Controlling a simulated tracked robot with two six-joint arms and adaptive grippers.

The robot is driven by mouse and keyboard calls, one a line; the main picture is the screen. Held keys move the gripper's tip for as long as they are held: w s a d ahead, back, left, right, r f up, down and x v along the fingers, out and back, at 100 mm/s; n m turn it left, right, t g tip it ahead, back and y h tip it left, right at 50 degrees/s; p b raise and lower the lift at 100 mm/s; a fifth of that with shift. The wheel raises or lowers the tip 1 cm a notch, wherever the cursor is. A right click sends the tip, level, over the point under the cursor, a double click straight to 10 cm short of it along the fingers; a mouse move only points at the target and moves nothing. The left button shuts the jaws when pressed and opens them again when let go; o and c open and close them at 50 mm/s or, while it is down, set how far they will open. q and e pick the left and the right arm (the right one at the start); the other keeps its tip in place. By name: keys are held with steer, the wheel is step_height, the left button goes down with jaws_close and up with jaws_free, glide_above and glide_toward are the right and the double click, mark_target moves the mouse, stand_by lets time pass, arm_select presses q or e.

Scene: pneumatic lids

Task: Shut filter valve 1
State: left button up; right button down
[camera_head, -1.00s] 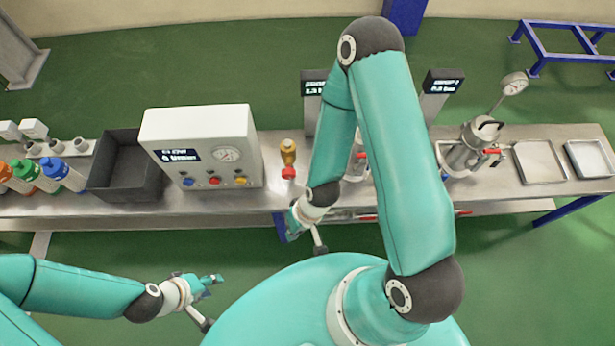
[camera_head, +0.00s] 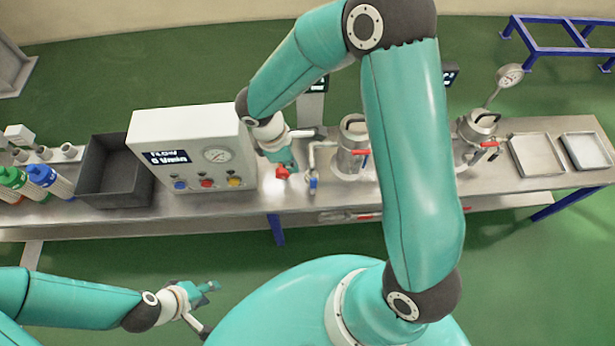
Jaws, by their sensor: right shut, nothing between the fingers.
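A small valve with a red handle (camera_head: 283,173) stands on the bench just right of the control box. My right gripper (camera_head: 285,163) is directly over it, shut, with its fingertips at or very near the handle. The gripper hides the brass-coloured top of this fitting, and I cannot tell if they touch. No label shows whether this is filter valve 1. A blue-handled valve (camera_head: 313,182) on a pipe stands just to its right. My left gripper (camera_head: 208,287) is low in front of the bench, away from everything; its finger gap is too small to judge.
The control box (camera_head: 192,150) with gauge and buttons is close left of my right gripper. Two steel vessels (camera_head: 352,133) (camera_head: 476,135) with red levers stand to the right. A dark bin (camera_head: 117,190), bottles and two trays (camera_head: 538,154) (camera_head: 588,154) are farther out.

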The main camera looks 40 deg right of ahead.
mark_target(313, 183)
steer(key=shift+d, duration=0.1)
steer(key=x, duration=1)
steer(key=shift+b, duration=0.35)
